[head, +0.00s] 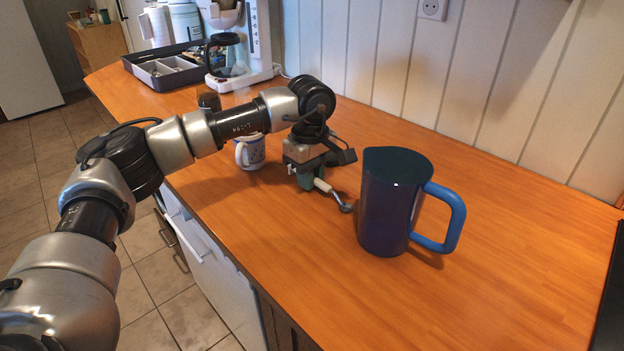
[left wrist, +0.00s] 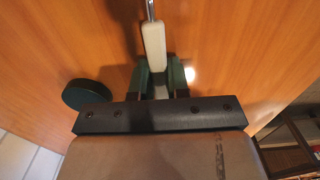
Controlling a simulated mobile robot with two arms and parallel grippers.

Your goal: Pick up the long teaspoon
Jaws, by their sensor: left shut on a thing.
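The long teaspoon has a pale handle (head: 322,186) and a metal bowl that shows at its lower right end in the head view. My left gripper (head: 309,181) points down over the wooden counter and is shut on the handle. In the left wrist view the pale handle of the teaspoon (left wrist: 153,42) runs up and away from between the dark green fingers of my left gripper (left wrist: 158,77). The metal part leaves that view at the top. I cannot tell whether the teaspoon touches the counter. My right gripper is not in view.
A big dark blue mug (head: 388,205) stands close to the right of the teaspoon. A small white cup (head: 249,153) stands left of my left gripper. A utensil tray (head: 143,78) and a coffee machine (head: 258,45) are at the back. The counter's right part is clear.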

